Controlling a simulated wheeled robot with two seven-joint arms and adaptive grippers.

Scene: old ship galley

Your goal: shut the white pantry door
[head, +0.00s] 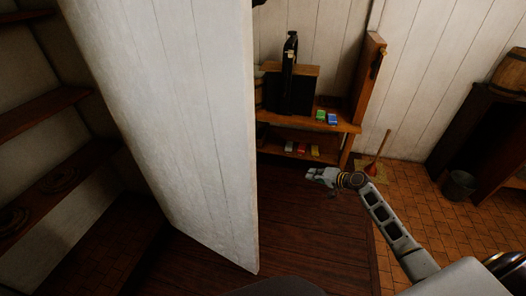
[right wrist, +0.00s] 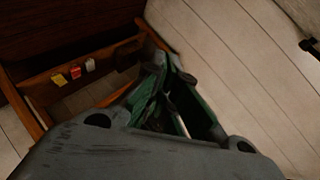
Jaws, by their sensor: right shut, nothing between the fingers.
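The white pantry door (head: 175,110) stands wide open in the head view, a tall planked panel reaching from the top edge down to the floor. Its free edge is on the right, near the middle of the picture. My right gripper (head: 314,175) is shut and empty, to the right of the door's free edge and apart from it. In the right wrist view the shut fingers (right wrist: 170,92) show in the middle. A planked white surface (right wrist: 235,75) fills the right of that view; I cannot tell whether it is the door or the wall. My left gripper is not in view.
Dark pantry shelves (head: 45,112) lie to the left behind the door. A wooden bench (head: 340,124) with small coloured blocks stands at the back. A plunger (head: 373,167) and a bucket (head: 459,186) are on the tiles at the right. The wooden floor (head: 300,250) beside the door is clear.

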